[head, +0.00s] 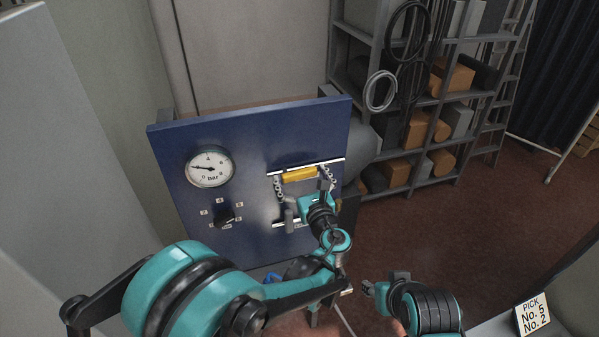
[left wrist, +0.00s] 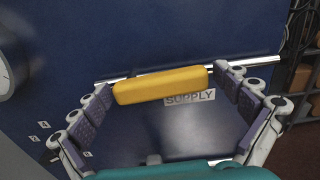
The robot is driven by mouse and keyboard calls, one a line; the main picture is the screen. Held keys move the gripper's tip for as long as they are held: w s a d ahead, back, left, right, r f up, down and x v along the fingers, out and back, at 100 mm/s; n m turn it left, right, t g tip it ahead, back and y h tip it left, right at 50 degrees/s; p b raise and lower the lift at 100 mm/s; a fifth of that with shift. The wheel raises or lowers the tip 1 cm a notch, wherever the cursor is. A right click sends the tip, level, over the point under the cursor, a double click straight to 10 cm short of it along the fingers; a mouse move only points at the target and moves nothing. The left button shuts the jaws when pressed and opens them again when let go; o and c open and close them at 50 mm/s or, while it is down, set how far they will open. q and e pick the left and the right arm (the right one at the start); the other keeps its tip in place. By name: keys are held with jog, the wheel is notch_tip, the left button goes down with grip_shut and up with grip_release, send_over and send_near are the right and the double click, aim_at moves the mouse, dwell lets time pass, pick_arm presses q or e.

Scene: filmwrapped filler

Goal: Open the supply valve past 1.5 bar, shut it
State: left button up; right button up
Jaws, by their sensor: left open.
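The supply valve's yellow handle (head: 298,174) lies roughly level across the blue panel (head: 240,130). In the left wrist view the yellow handle (left wrist: 160,85) is above a SUPPLY label (left wrist: 190,97). My left gripper (head: 303,183) is open, with one finger on each side of the handle; in the wrist view the fingers (left wrist: 168,100) stand apart from its ends. The round pressure gauge (head: 209,167) is marked bar; its needle points left, but the exact value is too small to read. My right gripper (head: 376,288) is low, right of the panel, away from the valve.
A black selector knob (head: 225,214) with small number labels is below the gauge. Shelving (head: 395,100) with boxes and hoses stands behind right. A PICK sign (head: 532,313) is at lower right. Red floor (head: 440,220) right of the panel is clear.

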aim_at(283, 160)
pick_arm(q)
jog(key=c, duration=1.5)
jog(key=shift+c, duration=0.2)
jog(key=n+b, duration=0.1)
jog(key=n, duration=0.1)
jog(key=r+n, duration=0.1)
jog(key=shift+a+n+b, duration=0.2)
jog(key=shift+n+b, duration=0.2)
jog(key=n, duration=0.1)
jog(key=n+b, duration=0.1)
jog(key=n, duration=0.1)
jog(key=r+n, duration=0.1)
jog(key=shift+s+a, duration=0.1)
jog(key=shift+a, duration=0.3)
jog(key=n, duration=0.1)
jog(key=n+b, duration=0.1)
jog(key=n, duration=0.1)
jog(key=a+n, duration=0.1)
jog(key=n, duration=0.1)
jog(key=shift+s+a+r+b, duration=0.1)
jog(key=shift+s+r+b, duration=0.1)
jog(key=shift+r+b, duration=0.2)
jog(key=shift+s+a+r+n+b, duration=0.1)
jog(key=shift+a+n+b, duration=0.2)
jog(key=shift+n, duration=0.8)
jog(key=shift+s+a+n+b, duration=0.15)
jog(key=shift+a+n, duration=0.15)
jog(key=shift+n, duration=0.8)
